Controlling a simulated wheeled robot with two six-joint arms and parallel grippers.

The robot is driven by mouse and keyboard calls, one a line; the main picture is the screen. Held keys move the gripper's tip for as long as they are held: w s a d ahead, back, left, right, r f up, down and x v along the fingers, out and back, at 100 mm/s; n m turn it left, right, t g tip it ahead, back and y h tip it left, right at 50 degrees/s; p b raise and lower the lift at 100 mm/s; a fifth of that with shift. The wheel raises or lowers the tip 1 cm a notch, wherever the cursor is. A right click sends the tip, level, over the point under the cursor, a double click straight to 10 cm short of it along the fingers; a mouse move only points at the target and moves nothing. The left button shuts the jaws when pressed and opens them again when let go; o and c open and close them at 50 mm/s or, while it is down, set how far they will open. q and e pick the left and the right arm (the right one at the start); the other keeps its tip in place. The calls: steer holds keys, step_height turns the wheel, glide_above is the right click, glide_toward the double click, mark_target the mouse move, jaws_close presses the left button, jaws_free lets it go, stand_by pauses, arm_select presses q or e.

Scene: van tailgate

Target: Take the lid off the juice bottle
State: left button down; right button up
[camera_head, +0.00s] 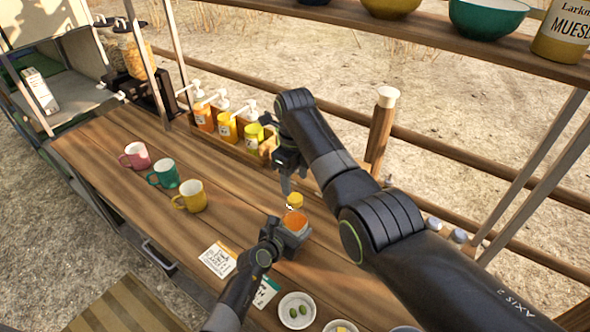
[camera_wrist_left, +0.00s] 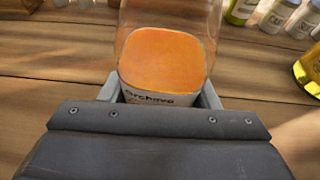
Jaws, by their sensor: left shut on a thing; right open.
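The juice bottle (camera_head: 294,221) stands on the wooden counter, with orange juice inside and a yellow lid (camera_head: 295,200) on top. In the left wrist view the bottle (camera_wrist_left: 165,65) shows its orange contents and part of a white label; its top is cut off. My left gripper (camera_head: 293,235) is shut around the lower part of the bottle, with a finger on each side. My right gripper (camera_head: 287,187) is open and empty, pointing down just above and behind the lid. Whether its fingertips touch the lid is unclear.
Pink (camera_head: 134,156), green (camera_head: 163,173) and yellow (camera_head: 190,196) mugs stand left. A wooden rack of pump bottles (camera_head: 228,128) is behind. A card (camera_head: 218,260) and a bowl of olives (camera_head: 296,310) are in front. A shelf (camera_head: 440,36) with bowls overhangs the back right.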

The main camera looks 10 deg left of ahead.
mark_target(295, 197)
steer(key=shift+f, duration=2.8)
